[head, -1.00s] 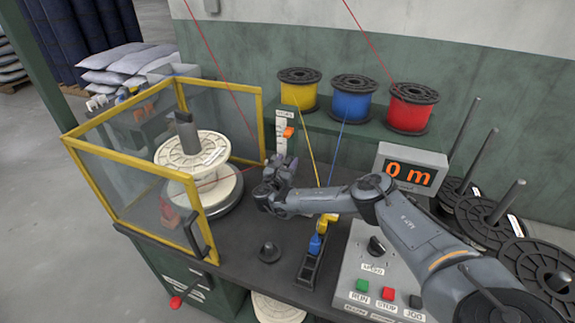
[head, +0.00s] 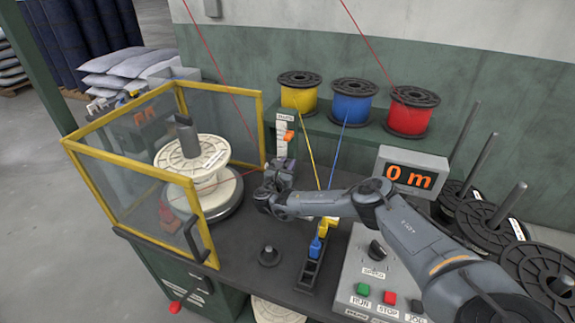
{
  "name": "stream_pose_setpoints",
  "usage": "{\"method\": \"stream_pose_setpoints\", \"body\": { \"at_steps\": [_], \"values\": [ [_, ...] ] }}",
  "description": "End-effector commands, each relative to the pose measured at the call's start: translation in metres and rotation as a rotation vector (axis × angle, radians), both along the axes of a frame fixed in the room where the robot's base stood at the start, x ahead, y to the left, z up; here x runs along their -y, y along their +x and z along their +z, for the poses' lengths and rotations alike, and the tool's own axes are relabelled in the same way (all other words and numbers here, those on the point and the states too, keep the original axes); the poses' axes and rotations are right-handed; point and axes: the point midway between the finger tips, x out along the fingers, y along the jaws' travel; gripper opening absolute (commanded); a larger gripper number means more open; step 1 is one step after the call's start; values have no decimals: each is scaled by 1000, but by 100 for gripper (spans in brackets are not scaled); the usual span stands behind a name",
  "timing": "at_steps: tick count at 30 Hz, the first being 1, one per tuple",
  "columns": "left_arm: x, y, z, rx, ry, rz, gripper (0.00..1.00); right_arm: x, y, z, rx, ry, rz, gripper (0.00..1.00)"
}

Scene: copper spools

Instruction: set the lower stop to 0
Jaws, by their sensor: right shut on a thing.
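A white upright scale (head: 281,141) stands at the back of the bench, right of the guarded spool. An orange upper stop (head: 289,136) sits on its upper part. My right gripper (head: 283,168) is at the lower part of the scale, below the orange stop, shut on the lower stop. The lower stop itself and the scale's lowest marks are hidden behind the gripper and wrist. The scale's figures are too small to read. My left gripper is not in view.
A yellow-framed guard (head: 190,237) encloses a cream spool (head: 190,150) at left. Yellow (head: 299,94), blue (head: 350,103) and red (head: 409,112) spools stand on the back shelf. A display (head: 409,177) reads 0 m. A control box (head: 345,287) sits below my right arm.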

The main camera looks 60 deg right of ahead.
Motion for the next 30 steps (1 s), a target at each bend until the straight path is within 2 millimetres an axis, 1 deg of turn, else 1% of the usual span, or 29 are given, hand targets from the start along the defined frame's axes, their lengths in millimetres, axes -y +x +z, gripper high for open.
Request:
{"method": "stream_pose_setpoints", "body": {
  "at_steps": [2,5,6,9,12,19,20,21,23,24,30],
  "values": [
    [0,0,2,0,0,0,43,0,-1,-8,-3,-3,-4,0],
    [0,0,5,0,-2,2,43,1,-2,-25,-5,-3,-6,0],
    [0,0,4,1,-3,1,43,0,-1,-33,-5,-3,-5,0],
    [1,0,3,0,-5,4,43,1,-2,-46,-2,-4,-7,0],
    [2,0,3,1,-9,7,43,2,-2,-51,0,-3,-7,0],
    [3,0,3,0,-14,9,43,1,-2,-54,-6,-2,-3,0],
    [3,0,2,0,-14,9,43,1,-2,-54,-6,-2,-3,34],
    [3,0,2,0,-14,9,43,1,-2,-54,-6,-2,-2,41],
    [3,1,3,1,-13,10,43,1,-2,-53,-5,-2,-2,50],
    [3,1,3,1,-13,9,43,1,-2,-53,-4,-2,-2,51],
    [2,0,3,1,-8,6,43,1,-1,-52,-2,-1,-2,51]
  ]
}}
